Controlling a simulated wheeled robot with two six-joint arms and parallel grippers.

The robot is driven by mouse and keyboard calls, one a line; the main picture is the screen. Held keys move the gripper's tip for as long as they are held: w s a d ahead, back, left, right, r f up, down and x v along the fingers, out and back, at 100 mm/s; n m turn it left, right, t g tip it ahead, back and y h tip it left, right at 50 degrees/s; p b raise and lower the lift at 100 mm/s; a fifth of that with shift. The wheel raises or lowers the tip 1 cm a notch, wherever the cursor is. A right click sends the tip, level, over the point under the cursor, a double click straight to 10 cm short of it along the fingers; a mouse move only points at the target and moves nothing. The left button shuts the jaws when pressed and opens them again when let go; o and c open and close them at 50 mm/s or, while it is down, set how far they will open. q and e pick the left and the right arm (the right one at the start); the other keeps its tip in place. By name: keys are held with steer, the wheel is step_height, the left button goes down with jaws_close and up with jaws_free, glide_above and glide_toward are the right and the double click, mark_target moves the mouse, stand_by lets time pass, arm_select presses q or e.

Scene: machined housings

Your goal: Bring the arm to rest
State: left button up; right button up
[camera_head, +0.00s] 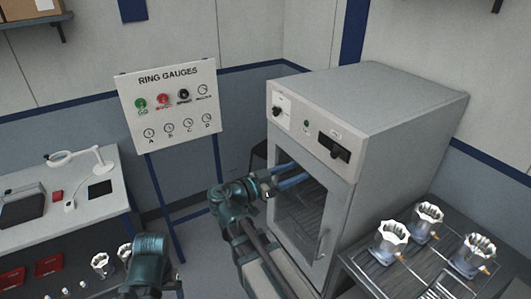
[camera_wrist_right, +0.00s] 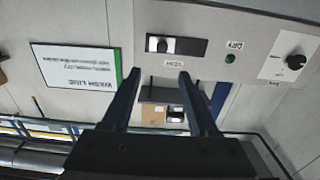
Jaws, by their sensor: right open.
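My right gripper (camera_head: 298,170) is in front of the upper door area of the grey cabinet (camera_head: 410,100). In the right wrist view its two dark fingers (camera_wrist_right: 158,78) stand apart with nothing between them. The right arm (camera_head: 240,205) reaches up from the bottom of the head view, bent at the wrist. I cannot tell whether the fingers touch the cabinet. A teal part of my left arm (camera_head: 149,262) shows at the bottom of the head view; its gripper is out of sight.
The cabinet door (camera_head: 300,211) looks shut. A rack (camera_head: 404,276) holding several metal housings stands at the right. A workbench (camera_head: 100,215) with a lamp stands at the left, near the ring gauge board (camera_head: 172,105). A wash line sign (camera_wrist_right: 75,65) shows in the wrist view.

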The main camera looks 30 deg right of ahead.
steer(key=s+a+f+n+y+b, duration=0.1)
steer(key=a+f+n+y+b, duration=0.4)
steer(key=f, duration=0.6)
steer(key=s+a+f+n+y+b, duration=0.1)
steer(key=a+f+n+y+b, duration=0.35)
steer(key=f, duration=0.65)
steer(key=s+a+f+n+y+b, duration=0.2)
steer(key=a+f+n, duration=0.3)
steer(key=a, duration=0.5)
steer(key=s+a+f+n+g+y+b, duration=0.1)
steer(key=s+a+f+n+y+b, duration=0.1)
steer(key=s+a+f+n+y, duration=0.3)
steer(key=a+f+n, duration=0.1)
steer(key=a+f, duration=0.2)
steer(key=a, duration=0.3)
steer(key=shift+f, duration=0.15)
steer(key=shift+d+n, duration=0.15)
steer(key=shift+n, duration=0.1)
